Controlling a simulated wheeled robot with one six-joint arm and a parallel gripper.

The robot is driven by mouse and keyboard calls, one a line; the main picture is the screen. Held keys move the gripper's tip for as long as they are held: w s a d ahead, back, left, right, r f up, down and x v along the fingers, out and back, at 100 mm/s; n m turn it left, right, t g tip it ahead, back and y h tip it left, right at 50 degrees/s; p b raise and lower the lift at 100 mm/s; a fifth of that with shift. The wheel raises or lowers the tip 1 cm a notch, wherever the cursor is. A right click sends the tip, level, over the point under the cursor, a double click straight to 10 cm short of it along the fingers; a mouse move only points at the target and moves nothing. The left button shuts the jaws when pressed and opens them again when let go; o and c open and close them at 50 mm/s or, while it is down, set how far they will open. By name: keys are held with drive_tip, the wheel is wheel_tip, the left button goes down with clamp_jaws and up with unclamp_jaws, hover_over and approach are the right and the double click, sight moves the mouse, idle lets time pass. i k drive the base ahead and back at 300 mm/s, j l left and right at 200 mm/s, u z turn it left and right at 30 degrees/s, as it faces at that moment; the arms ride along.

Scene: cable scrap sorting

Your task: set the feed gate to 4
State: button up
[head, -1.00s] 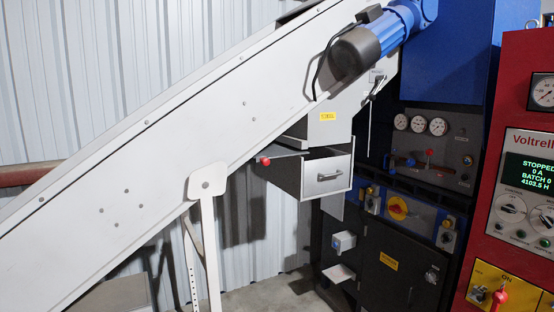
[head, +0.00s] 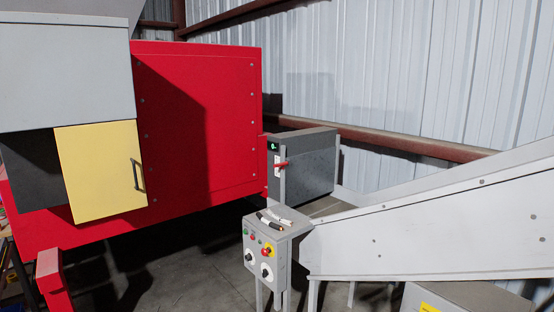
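A dark grey housing (head: 311,158) stands at the right end of the red machine. On its near end is a narrow white plate with a red lever (head: 281,164), which looks like the feed gate's handle. A small dark display (head: 273,146) with a green digit sits above the lever; the digit is too small to read surely. My gripper is in no view.
A grey control box (head: 266,255) on a post, with knobs, buttons and cable pieces on top, stands in front of the housing. A white inclined conveyor (head: 430,228) runs off right. A yellow door (head: 101,170) is on the red machine (head: 200,130). Some floor shows below.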

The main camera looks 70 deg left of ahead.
sight(309, 175)
drive_tip(key=u, duration=2.25)
